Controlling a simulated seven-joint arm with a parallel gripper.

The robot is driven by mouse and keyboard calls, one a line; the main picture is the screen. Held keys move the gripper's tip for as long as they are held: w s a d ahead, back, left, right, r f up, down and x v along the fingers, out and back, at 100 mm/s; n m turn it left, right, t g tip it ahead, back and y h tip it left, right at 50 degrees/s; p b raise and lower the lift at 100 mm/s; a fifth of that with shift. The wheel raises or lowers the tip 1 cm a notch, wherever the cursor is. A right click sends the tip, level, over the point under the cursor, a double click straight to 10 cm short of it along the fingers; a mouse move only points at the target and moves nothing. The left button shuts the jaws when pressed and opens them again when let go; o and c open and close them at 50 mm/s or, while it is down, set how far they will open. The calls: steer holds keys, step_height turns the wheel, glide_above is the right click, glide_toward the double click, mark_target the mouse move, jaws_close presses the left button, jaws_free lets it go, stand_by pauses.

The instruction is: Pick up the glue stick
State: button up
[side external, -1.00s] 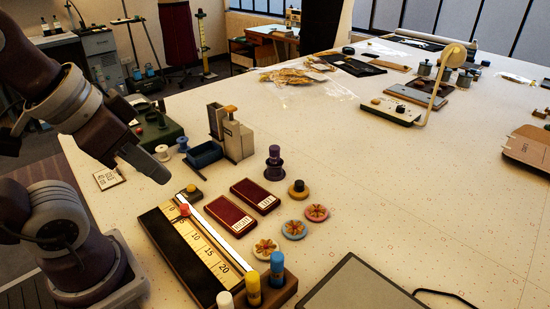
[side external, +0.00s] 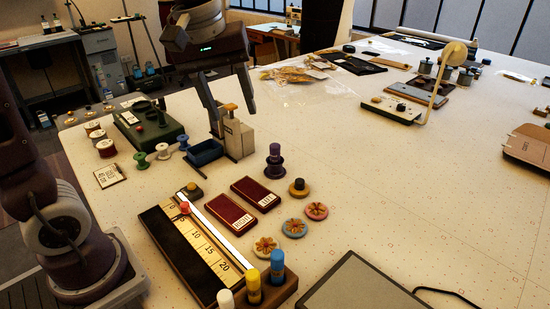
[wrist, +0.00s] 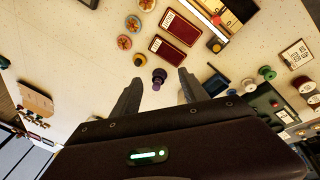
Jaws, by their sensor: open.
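No glue stick can be told for certain. The likeliest candidates stand upright in a wooden holder (side external: 283,294) at the front of the side view: a yellow cylinder (side external: 253,287), a blue one (side external: 277,268) and a white one (side external: 225,299). A dark purple stepped piece (side external: 274,163) stands alone on the table; in the wrist view (wrist: 159,77) it appears between my fingertips. My gripper (side external: 232,115) is open and empty, pointing down over the back left of the table, far behind the wooden holder. Its fingers also show in the wrist view (wrist: 159,72).
A grey upright device (side external: 238,138) and a blue tray (side external: 205,152) lie near my gripper. Two dark red boxes (side external: 255,193), round flower discs (side external: 293,228) and a ruler board (side external: 190,250) lie in front. A dark tablet (side external: 365,285) is at the front edge.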

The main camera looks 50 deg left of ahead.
steer(key=w+a+f+n+g, duration=0.1)
steer(key=w+a+f+n, duration=0.15)
steer(key=w, duration=0.25)
steer(key=w+a+f+n+g, duration=0.1)
steer(key=w+f+n, duration=0.25)
steer(key=w, duration=0.25)
steer(key=n, duration=0.4)
glide_above(275, 145)
steer(key=shift+g, duration=0.4)
step_height(275, 145, down, 5)
steer(key=shift+s+a+f, duration=0.1)
steer(key=shift+s+a, duration=0.05)
step_height(275, 145, down, 8)
steer(key=shift+f, duration=0.1)
jaws_close()
